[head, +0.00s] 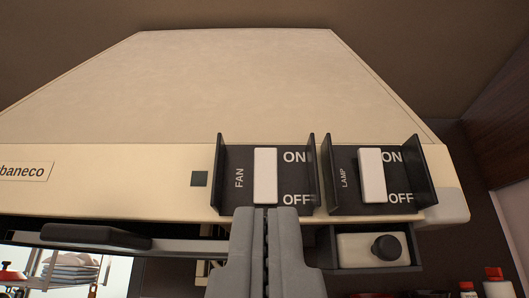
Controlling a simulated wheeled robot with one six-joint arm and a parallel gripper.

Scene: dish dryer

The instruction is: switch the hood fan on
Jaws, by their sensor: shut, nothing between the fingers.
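The cream range hood (230,85) fills the upper part of the head view. The fan switch (265,172) is a white upright rocker on a black panel marked FAN, with ON above and OFF below; I cannot tell which way it is set. My gripper (266,212) is shut and empty, pointing up from the bottom of the view.
The lamp switch (372,175) is a similar white rocker to the right. Raised black guards (220,170) flank both switches. A black knob (387,247) sits below right, and a dark bar handle (95,236) lower left. Plates (70,268) and red-capped bottles (495,282) stand below.

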